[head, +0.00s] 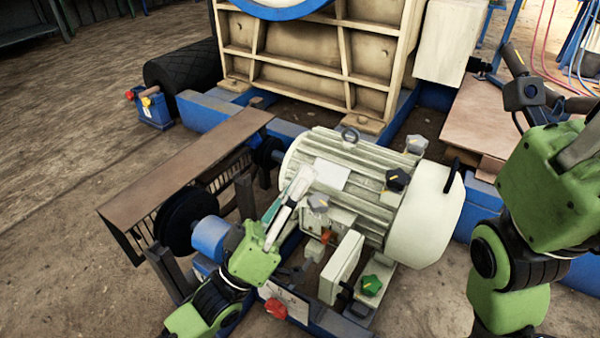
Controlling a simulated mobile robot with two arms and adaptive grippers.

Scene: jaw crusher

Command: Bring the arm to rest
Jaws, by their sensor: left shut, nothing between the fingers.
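My left arm comes in from the bottom left. Its left gripper (301,181), white and grey, is shut and empty. It points up and to the right and appears in front of the left end of the pale ribbed motor (352,178). I cannot tell whether it touches the motor. My right arm (545,190), green with black joints, stands at the right edge. I cannot make out its gripper.
A jaw crusher frame (300,65) stands behind the motor. A brown belt guard (185,170) and dark pulley lie left of my left gripper. Small control boxes with green (371,285) and red (276,308) knobs sit below the motor. Bare floor lies at the far left.

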